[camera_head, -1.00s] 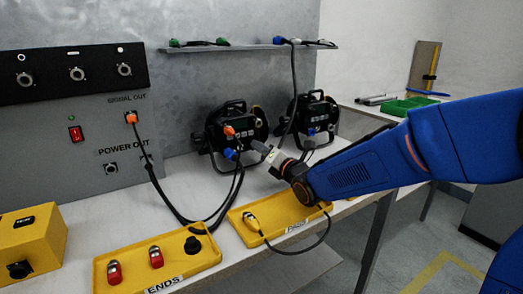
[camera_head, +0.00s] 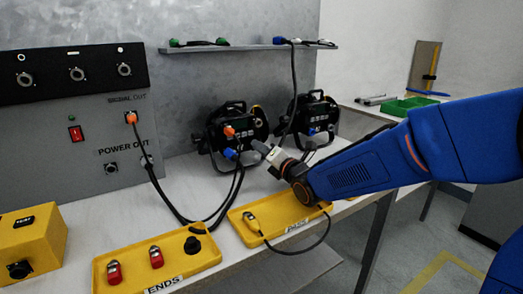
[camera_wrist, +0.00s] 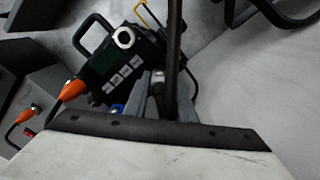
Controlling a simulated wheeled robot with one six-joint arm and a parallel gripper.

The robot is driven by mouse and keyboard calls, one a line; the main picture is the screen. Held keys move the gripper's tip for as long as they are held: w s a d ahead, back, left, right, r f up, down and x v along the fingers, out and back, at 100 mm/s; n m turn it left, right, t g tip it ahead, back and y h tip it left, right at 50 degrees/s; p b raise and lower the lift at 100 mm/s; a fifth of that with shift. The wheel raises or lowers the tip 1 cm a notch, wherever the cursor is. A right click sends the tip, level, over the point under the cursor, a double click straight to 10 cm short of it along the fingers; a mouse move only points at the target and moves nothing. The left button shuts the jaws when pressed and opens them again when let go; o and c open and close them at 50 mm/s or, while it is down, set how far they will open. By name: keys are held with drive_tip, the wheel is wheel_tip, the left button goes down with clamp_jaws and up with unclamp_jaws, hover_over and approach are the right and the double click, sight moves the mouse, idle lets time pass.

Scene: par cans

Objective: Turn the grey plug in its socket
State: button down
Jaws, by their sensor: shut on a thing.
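My gripper (camera_head: 260,149) is at the left par can (camera_head: 236,118), at the lower right of its back panel. In the wrist view my gripper (camera_wrist: 161,100) has its two grey fingers shut on the grey plug (camera_wrist: 158,77). The plug shows only as a small pale piece between the fingers. Its socket and any turn mark on it are hidden. A thick black cable (camera_wrist: 174,45) runs up the picture past the fingers. In the head view the fingers cover the plug.
An orange plug (camera_head: 229,131) and a blue plug (camera_head: 231,154) sit in the left can's panel, close to my gripper. A second par can (camera_head: 312,116) stands to the right. Yellow trays (camera_head: 213,262) lie in front, with a cabled connector (camera_head: 250,219) in the right one.

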drive_tip(key=c, duration=1.4)
unclamp_jaws()
